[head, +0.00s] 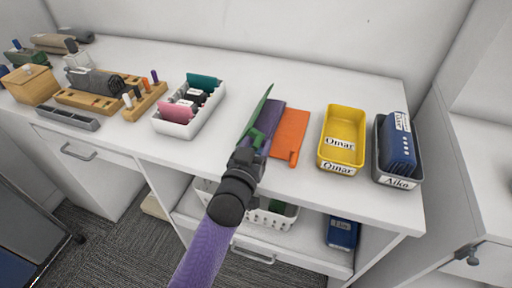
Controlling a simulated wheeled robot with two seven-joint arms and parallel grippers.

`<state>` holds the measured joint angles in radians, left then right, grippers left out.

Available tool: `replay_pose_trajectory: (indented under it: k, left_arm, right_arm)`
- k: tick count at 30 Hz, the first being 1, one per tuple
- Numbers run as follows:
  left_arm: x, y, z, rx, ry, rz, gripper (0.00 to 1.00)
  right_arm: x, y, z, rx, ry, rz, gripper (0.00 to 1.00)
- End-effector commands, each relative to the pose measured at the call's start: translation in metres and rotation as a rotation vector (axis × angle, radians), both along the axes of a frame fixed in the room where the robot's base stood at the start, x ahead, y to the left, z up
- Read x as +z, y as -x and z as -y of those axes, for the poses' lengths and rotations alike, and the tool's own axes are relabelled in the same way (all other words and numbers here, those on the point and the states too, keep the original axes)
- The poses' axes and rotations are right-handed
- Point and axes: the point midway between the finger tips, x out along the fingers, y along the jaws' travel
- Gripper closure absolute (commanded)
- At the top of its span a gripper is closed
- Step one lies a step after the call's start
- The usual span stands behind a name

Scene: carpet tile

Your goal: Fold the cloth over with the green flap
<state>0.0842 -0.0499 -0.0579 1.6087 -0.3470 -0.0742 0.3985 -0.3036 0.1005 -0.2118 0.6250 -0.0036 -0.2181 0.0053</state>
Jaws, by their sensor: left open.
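The cloth (290,132) lies on the white desk, its orange part flat to the right of my left gripper. Its green flap (258,108) stands up at a slant as a thin dark-green edge, left of the orange part. A purple strip shows between green and orange; I cannot tell whether it belongs to the cloth. My left gripper (254,138) is open at the near end of the green flap and hides part of the cloth there. Whether its fingers touch the flap is not clear. My right gripper is not in view.
A yellow tray (328,155) and a grey tray (384,170) holding a dark blue item stand to the right. A white divided tray (205,119) stands left of the cloth. Wooden holders (75,96) fill the far left. A white basket (210,187) sits on the shelf below.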

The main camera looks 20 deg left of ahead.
Motion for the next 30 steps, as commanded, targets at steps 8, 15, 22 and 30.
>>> replay_pose_trajectory:
  k: [8, 15, 22, 30]
  left_arm:
    - [0.0002, -0.0001, 0.0000, 0.000, 0.000, 0.000, 0.56]
    - [0.0001, 0.0000, 0.0001, 0.000, 0.000, 0.000, 1.00]
    - [0.0000, 0.0001, 0.0001, 0.000, 0.000, 0.000, 1.00]
    - [0.0000, 0.0001, 0.0001, 0.000, 0.000, -0.001, 1.00]
  right_arm:
    - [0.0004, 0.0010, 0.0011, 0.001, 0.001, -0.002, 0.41]
    - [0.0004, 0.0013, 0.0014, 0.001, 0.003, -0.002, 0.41]
    - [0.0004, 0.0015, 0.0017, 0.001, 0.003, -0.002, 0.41]
    - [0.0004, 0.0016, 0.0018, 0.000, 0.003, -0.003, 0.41]
